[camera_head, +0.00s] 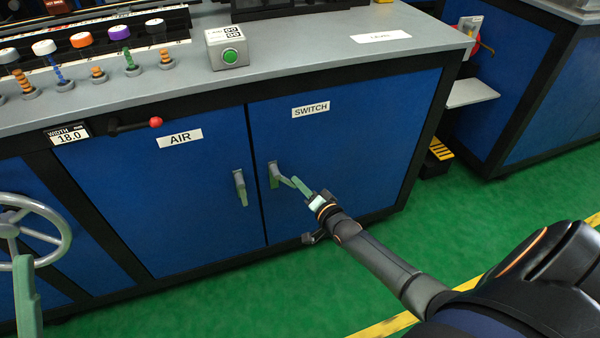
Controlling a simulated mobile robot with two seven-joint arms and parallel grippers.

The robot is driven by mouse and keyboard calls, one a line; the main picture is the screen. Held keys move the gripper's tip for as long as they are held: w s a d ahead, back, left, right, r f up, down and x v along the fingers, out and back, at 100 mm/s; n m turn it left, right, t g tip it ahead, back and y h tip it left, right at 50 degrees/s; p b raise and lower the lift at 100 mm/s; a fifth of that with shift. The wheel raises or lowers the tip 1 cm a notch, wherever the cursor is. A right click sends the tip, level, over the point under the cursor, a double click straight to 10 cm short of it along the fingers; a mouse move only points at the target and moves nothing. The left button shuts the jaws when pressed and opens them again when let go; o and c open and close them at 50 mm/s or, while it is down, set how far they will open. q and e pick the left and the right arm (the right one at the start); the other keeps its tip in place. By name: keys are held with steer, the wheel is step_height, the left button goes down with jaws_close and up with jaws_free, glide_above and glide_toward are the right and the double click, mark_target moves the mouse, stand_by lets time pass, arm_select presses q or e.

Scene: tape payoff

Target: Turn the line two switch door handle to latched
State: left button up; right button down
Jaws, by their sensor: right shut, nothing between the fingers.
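The SWITCH door (345,140) is a blue cabinet door that looks closed. Its handle (300,186) has a grey mount near the door's left edge and a green grip. The grip slants down to the right rather than hanging straight down. My right gripper (317,200) is shut and empty at the lower right end of the grip. It is close to the grip's end or touching it; I cannot tell which. The fingertips are small and partly hidden. My left gripper is out of view.
The AIR door (170,200) is on the left, its handle (240,188) hanging down. A grey worktop (300,85) runs above, with a green button box (228,48). A handwheel (62,235) is at far left. Green floor (300,290) is free in front.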

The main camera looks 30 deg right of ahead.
steer(key=f+m+b, duration=0.1)
steer(key=a+f+m+b, duration=0.1)
steer(key=m+b, duration=0.1)
steer(key=shift+w+a+t+y, duration=0.2)
steer(key=shift+t+y, duration=0.1)
steer(key=shift+t, duration=0.1)
arm_select(q)
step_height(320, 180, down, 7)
steer(key=b, duration=0.2)
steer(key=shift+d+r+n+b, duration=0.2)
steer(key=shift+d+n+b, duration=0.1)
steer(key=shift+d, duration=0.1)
arm_select(e)
steer(key=shift+w+a+f+m+t, duration=0.1)
steer(key=shift+a+f+m+t, duration=0.2)
steer(key=shift+m, duration=0.5)
steer(key=shift+a+m+t, duration=0.1)
steer(key=shift+a+m, duration=0.25)
steer(key=shift+m, duration=0.45)
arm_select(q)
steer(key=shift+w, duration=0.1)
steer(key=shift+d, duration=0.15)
arm_select(e)
steer(key=shift+d, duration=0.1)
